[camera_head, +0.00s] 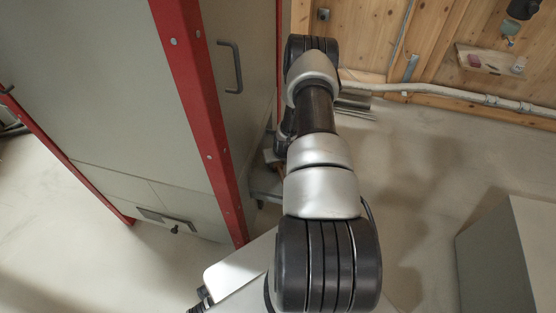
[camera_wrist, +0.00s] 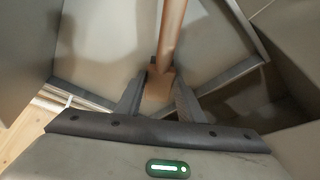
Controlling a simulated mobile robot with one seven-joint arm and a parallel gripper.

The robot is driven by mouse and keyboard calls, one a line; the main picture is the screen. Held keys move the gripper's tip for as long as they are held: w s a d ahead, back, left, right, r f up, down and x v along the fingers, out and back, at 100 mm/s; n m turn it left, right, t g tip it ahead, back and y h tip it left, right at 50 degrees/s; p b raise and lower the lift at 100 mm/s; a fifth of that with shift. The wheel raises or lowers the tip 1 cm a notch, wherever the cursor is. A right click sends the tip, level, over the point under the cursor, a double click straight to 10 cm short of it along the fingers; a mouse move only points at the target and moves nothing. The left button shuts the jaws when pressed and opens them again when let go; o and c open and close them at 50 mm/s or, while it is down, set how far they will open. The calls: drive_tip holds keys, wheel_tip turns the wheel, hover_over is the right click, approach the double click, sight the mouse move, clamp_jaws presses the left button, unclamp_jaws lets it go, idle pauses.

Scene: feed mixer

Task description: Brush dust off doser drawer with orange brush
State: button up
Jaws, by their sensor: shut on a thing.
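In the wrist view my gripper (camera_wrist: 158,92) is shut on the orange-brown brush (camera_wrist: 172,35). Its handle runs up and away from between the fingers. The bristles cannot be made out. Beyond it is a grey, shallow, tray-like surface with raised edges (camera_wrist: 228,78), which looks like the doser drawer; whether the brush touches it I cannot tell. In the head view a small grey ledge (camera_head: 265,184) juts out beside the red post, partly hidden by my arm. My gripper is hidden there.
A tall grey cabinet (camera_head: 110,90) with red posts (camera_head: 200,100) and a door handle (camera_head: 231,67) stands left of my arm. A grey box (camera_head: 510,255) stands at the lower right. A wooden wall with a pipe (camera_head: 450,98) closes the back.

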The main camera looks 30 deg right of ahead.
drive_tip(key=shift+f, duration=0.15)
drive_tip(key=shift+w+d+f+b, duration=0.15)
drive_tip(key=shift+d+b, duration=0.1)
drive_tip(key=shift+b, duration=0.2)
drive_tip(key=shift+w+d+b, duration=0.95)
drive_tip(key=shift+d+b, duration=0.1)
drive_tip(key=shift+b, duration=0.05)
drive_tip(key=shift+w+d+r+b, duration=0.3)
drive_tip(key=shift+w+d, duration=0.1)
drive_tip(key=shift+d, duration=0.15)
drive_tip(key=shift+w+d+f+b, duration=0.1)
drive_tip(key=shift+w+d+b, duration=0.45)
drive_tip(key=shift+w+d, duration=1.3)
drive_tip(key=shift+s, duration=0.1)
drive_tip(key=shift+s, duration=0.1)
